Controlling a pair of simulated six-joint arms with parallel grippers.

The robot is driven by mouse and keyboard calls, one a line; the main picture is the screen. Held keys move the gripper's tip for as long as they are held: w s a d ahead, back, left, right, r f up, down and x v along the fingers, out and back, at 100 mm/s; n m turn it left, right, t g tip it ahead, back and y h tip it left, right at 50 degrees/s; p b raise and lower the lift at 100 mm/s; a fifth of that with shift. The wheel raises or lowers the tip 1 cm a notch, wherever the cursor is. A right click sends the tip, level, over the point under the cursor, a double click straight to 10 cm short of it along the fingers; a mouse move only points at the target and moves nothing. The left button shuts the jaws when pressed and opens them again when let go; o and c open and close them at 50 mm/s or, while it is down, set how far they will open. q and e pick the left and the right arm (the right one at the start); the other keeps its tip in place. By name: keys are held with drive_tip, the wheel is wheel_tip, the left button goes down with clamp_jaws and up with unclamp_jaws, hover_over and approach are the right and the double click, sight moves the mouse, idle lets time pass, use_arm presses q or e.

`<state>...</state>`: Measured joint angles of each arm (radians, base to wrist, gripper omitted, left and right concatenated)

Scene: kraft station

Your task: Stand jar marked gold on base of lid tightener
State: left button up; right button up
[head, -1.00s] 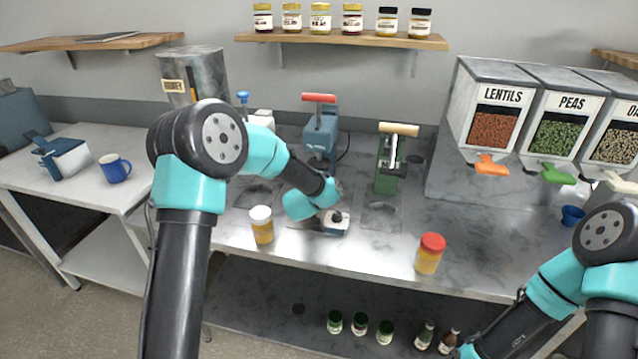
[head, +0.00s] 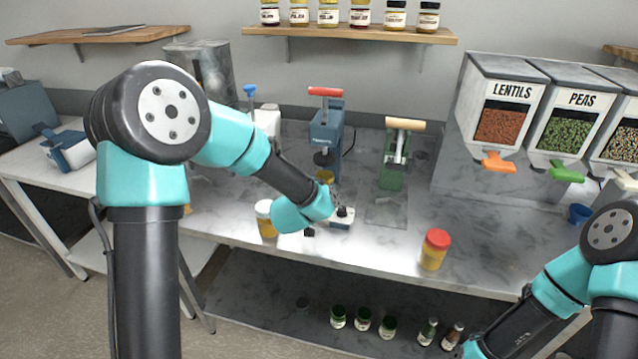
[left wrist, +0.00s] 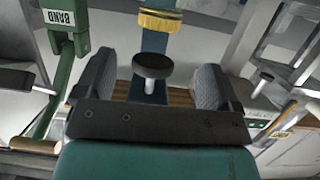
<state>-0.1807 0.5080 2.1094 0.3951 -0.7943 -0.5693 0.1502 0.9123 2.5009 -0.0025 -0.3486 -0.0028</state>
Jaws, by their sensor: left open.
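The lid tightener (head: 325,130) is the blue press with a red handle at the back of the counter. A gold-topped thing, probably the jar marked gold (head: 325,176), stands upright under its dark pressing disc (head: 325,158). Its lower part is hidden behind my left arm, and no marking is readable. In the left wrist view the gold lid (left wrist: 160,20) shows at the top edge, apart from the black disc (left wrist: 153,66). My left gripper (head: 332,196) is just in front of the tightener; its fingers (left wrist: 153,88) are open and empty. My right gripper is out of view.
A green press (head: 392,165) stands right of the tightener. A white-lidded jar (head: 265,219) and a red-lidded jar (head: 435,250) stand near the front edge. A small white and black item (head: 342,218) is beside my left wrist. Food dispensers (head: 500,115) stand at right.

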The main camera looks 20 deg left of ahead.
use_arm(q)
drive_tip(key=shift+s+r, duration=0.15)
drive_tip(key=shift+s, duration=0.4)
